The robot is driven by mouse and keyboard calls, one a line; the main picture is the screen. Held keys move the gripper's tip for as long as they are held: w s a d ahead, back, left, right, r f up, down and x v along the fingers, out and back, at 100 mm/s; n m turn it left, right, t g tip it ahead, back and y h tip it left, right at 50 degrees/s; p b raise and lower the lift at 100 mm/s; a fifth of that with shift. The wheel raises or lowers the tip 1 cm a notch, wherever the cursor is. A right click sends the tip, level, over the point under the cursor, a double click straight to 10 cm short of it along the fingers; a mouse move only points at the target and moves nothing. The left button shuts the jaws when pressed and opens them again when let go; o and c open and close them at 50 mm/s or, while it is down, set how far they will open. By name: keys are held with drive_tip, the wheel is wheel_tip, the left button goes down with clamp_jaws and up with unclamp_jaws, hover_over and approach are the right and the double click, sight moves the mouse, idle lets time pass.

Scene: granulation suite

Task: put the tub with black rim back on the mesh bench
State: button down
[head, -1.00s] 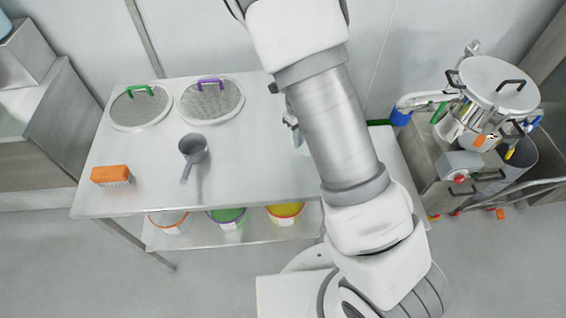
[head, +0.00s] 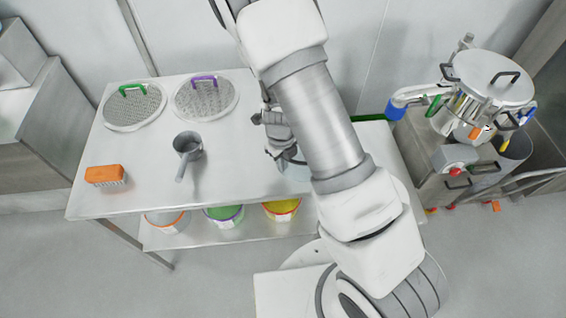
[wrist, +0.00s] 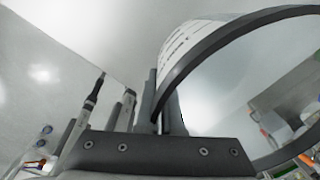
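The tub with black rim (wrist: 190,50) fills the right of the wrist view, its dark rim curving past my fingers and printed text on its pale wall. My gripper (wrist: 162,105) is shut on the tub's wall at the rim. In the head view my gripper (head: 277,140) is over the right part of the mesh bench (head: 235,170). A small piece of the tub (head: 292,168) shows there below the gripper; my arm hides the rest. Whether the tub touches the bench top cannot be seen.
On the bench are a green-handled mesh disc (head: 134,106), a purple-handled one (head: 205,97), a grey scoop (head: 187,147) and an orange brush (head: 105,175). A steel machine (head: 485,100) stands right.

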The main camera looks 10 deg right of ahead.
drive_tip(key=shift+f, duration=0.2)
drive_tip(key=c, duration=1.1)
unclamp_jaws()
drive_tip(key=shift+r, duration=0.15)
